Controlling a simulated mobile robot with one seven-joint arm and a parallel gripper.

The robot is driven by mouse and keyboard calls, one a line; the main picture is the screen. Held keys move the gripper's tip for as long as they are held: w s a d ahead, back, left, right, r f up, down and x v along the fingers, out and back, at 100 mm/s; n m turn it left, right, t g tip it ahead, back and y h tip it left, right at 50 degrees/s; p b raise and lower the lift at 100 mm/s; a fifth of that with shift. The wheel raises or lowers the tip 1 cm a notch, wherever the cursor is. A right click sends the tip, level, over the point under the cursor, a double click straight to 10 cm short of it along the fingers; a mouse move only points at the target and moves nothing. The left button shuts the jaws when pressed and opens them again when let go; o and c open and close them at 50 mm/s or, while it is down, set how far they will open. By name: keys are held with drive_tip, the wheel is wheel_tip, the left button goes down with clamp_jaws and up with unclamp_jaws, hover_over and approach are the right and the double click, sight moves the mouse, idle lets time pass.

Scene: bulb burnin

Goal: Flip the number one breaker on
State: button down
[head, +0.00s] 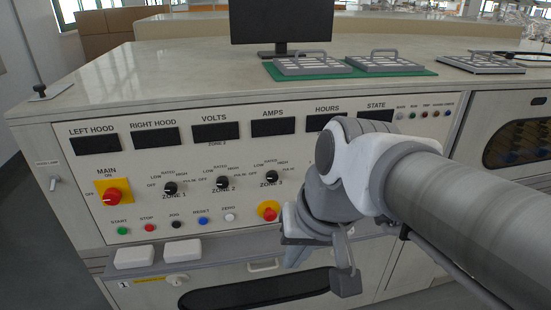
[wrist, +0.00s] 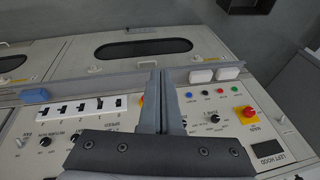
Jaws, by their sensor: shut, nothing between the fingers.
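The breaker strip (wrist: 50,114) shows in the wrist view, left of my fingers. It is a white plate with several black levers in a row. The lever closest to my fingers (wrist: 117,102) is at the right end of the row and looks different in stance from the others. In the head view my arm hides the breakers.
Left of my arm, the panel carries a red main switch (head: 112,196), zone knobs (head: 170,188) and coloured buttons (head: 149,227). Two white blocks (head: 134,255) rest on the ledge below. A blue block (wrist: 35,96) lies beyond the strip. A monitor (head: 282,22) stands on top.

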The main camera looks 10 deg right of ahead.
drive_tip(key=w+a+f+m+g+y+b, duration=0.15)
drive_tip(key=w+a+f+m+y, duration=0.35)
drive_tip(key=w+f+m+y, duration=0.6)
drive_tip(key=w+d+f+m+t+y, duration=0.3)
drive_tip(key=w+d+m+t, duration=0.3)
drive_tip(key=w+d+t, duration=0.25)
drive_tip(key=w+d+f+m+t+h, duration=0.2)
drive_tip(key=d+f+m+t+h, duration=0.7)
drive_tip(key=d+f+m+h, duration=0.6)
drive_tip(key=d+m, duration=0.2)
drive_tip(key=d, duration=0.1)
drive_tip(key=shift+w+d+m+t+b, duration=0.25)
drive_tip(key=shift+d+m+t+b, duration=0.05)
drive_tip(key=shift+d+t+b, duration=0.1)
